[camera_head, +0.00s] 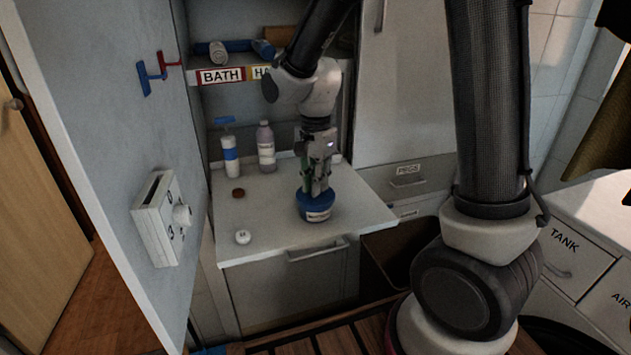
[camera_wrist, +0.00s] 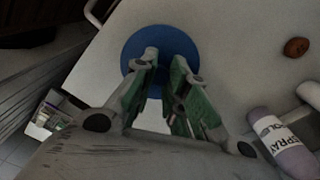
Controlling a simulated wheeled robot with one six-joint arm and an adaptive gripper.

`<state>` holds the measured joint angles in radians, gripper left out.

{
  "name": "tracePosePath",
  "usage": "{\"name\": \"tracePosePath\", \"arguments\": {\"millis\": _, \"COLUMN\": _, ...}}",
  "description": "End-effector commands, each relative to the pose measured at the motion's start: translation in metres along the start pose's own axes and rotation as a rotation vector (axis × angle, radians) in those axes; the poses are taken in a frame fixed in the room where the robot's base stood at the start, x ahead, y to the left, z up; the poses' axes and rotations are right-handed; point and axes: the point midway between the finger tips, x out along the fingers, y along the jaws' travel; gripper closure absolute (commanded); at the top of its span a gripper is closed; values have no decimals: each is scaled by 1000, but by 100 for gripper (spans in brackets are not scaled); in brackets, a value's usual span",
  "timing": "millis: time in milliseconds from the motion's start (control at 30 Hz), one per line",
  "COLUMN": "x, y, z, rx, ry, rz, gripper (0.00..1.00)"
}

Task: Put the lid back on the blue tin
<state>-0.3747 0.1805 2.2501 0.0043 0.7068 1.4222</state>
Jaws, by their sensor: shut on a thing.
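The blue tin (camera_head: 318,215) stands upright on the white pull-out counter, with a pale label on its front. A round blue lid (camera_wrist: 137,45) shows under my fingers in the wrist view and hides the tin's opening. In the head view the lid (camera_head: 303,197) is over the tin's top; I cannot tell whether it sits fully down. My gripper (camera_head: 318,190) points straight down and is shut on the lid near its middle. The green-padded fingers (camera_wrist: 164,60) hide the part they grip.
A white-and-blue bottle (camera_head: 230,155) and a purple spray bottle (camera_head: 266,147) stand behind. The open cabinet door (camera_head: 110,130) is at left.

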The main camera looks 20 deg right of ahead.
Motion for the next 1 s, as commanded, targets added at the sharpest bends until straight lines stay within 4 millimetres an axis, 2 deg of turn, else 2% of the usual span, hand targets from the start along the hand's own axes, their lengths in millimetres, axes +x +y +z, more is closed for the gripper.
{"name": "tracePosePath", "arguments": {"millis": 267, "x": 0, "y": 0, "z": 0, "rx": 0, "ry": 0, "rz": 0, "gripper": 100}}
{"name": "tracePosePath", "arguments": {"millis": 300, "x": 0, "y": 0, "z": 0, "rx": 0, "ry": 0, "rz": 0, "gripper": 83}}
{"name": "tracePosePath", "arguments": {"millis": 433, "x": 0, "y": 0, "z": 0, "rx": 0, "ry": 0, "rz": 0, "gripper": 60}}
{"name": "tracePosePath", "arguments": {"millis": 667, "x": 0, "y": 0, "z": 0, "rx": 0, "ry": 0, "rz": 0, "gripper": 60}}
{"name": "tracePosePath", "arguments": {"millis": 733, "x": 0, "y": 0, "z": 0, "rx": 0, "ry": 0, "rz": 0, "gripper": 47}}
{"name": "tracePosePath", "arguments": {"millis": 800, "x": 0, "y": 0, "z": 0, "rx": 0, "ry": 0, "rz": 0, "gripper": 39}}
{"name": "tracePosePath", "arguments": {"millis": 1000, "x": 0, "y": 0, "z": 0, "rx": 0, "ry": 0, "rz": 0, "gripper": 39}}
